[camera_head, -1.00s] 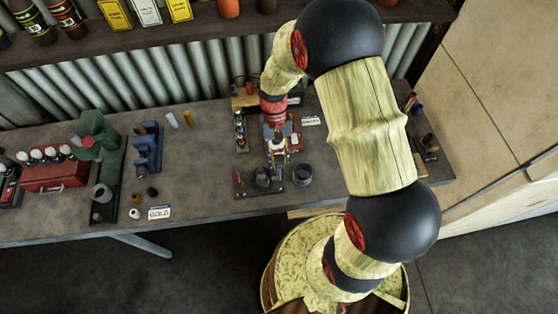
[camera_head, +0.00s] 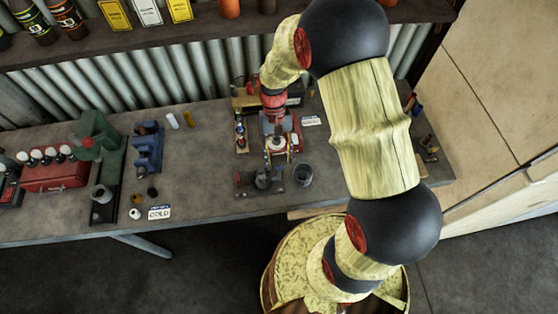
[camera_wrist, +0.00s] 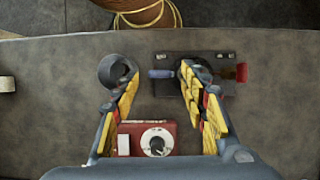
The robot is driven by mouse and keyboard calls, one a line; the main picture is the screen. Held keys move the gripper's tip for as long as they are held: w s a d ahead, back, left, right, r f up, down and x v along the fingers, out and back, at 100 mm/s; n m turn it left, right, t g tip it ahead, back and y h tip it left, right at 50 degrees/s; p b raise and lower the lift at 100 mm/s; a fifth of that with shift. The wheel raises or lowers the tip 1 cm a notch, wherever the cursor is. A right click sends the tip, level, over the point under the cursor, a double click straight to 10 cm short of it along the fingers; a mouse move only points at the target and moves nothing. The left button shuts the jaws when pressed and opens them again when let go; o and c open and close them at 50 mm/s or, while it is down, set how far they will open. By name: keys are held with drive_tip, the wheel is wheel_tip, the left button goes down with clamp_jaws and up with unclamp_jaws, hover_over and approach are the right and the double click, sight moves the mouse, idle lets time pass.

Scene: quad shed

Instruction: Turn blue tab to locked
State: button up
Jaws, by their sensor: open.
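The blue tab (camera_wrist: 162,74) shows in the wrist view. It sticks out to the left from a round dark fitting on a dark base plate (camera_wrist: 172,90), and a red tab (camera_wrist: 242,72) sticks out on the right. My gripper (camera_wrist: 160,95) is open and empty, its yellow-padded fingers spread wide. The right finger covers part of the round fitting, and the blue tab lies between the fingers in the picture. In the head view my gripper (camera_head: 280,150) hangs over the bench near the dark fitting (camera_head: 262,178). No lock marking can be read.
A red box with a white round top (camera_wrist: 155,138) lies between the fingers. A grey cup (camera_wrist: 117,72) stands beside the left fingertip.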

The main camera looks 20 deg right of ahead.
drive_tip(key=a+v, duration=0.1)
drive_tip(key=v, duration=0.8)
drive_tip(key=shift+w+d+r, duration=0.15)
drive_tip(key=shift+d+r, duration=0.25)
drive_tip(key=shift+d, duration=0.1)
drive_tip(key=s+a+r+n+t+h+b, duration=0.1)
drive_tip(key=s+r+n+t+b, duration=0.1)
drive_tip(key=s+r+t+b, duration=0.4)
drive_tip(key=s+t+b, duration=0.4)
drive_tip(key=s+b, duration=0.5)
drive_tip(key=shift+s+a+r+n+b, duration=0.15)
drive_tip(key=shift+s+n+b, duration=0.1)
drive_tip(key=shift+n+b, duration=0.15)
idle(1.4)
